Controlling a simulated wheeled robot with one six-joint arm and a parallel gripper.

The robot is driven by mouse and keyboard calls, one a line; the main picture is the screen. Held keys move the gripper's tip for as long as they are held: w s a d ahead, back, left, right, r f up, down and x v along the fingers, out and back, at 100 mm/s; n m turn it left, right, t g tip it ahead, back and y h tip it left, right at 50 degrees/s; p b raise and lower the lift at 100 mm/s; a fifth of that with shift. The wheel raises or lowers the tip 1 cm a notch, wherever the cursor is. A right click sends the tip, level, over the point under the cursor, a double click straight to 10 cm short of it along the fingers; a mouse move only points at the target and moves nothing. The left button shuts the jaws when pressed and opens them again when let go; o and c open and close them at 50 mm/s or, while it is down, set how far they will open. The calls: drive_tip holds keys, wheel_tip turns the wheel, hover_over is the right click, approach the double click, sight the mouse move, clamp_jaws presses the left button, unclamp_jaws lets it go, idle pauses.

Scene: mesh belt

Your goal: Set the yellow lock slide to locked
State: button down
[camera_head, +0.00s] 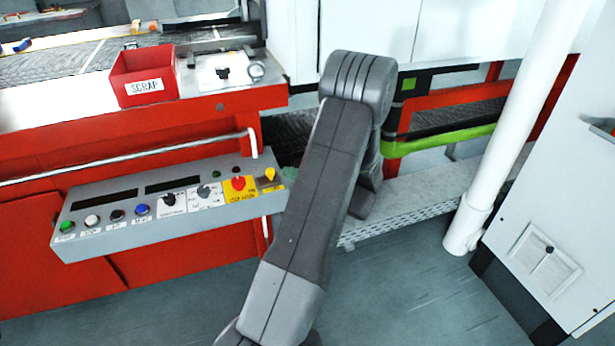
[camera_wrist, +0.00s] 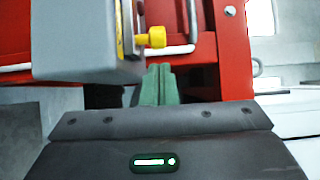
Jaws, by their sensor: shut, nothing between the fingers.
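The yellow lock slide (camera_head: 269,174) is a small yellow knob at the right end of the grey control panel (camera_head: 130,247). In the wrist view the yellow knob (camera_wrist: 152,37) sticks out to the right from the panel's end. My gripper (camera_wrist: 158,76) shows there as green fingers held together with nothing between them. The fingertips are just below the knob in the picture; I cannot tell whether they touch it. The slide's position marking is too small to read.
A red and yellow stop button (camera_head: 239,184), dark knobs and several coloured push buttons share the panel. A white rail (camera_head: 130,158) runs above it. A red scrap bin (camera_head: 144,77) stands on the machine top. A white pipe (camera_head: 510,120) and a cabinet stand at right.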

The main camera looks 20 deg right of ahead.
sight(274, 187)
drive_tip(key=shift+a, duration=0.75)
drive_tip(key=shift+a, duration=0.1)
drive_tip(key=shift+w+a+f+b, duration=0.1)
drive_tip(key=shift+a+b, duration=0.2)
drive_tip(key=a+b, duration=0.1)
drive_tip(key=a, duration=0.2)
drive_tip(key=shift+a+b, duration=0.15)
drive_tip(key=shift+b, duration=0.2)
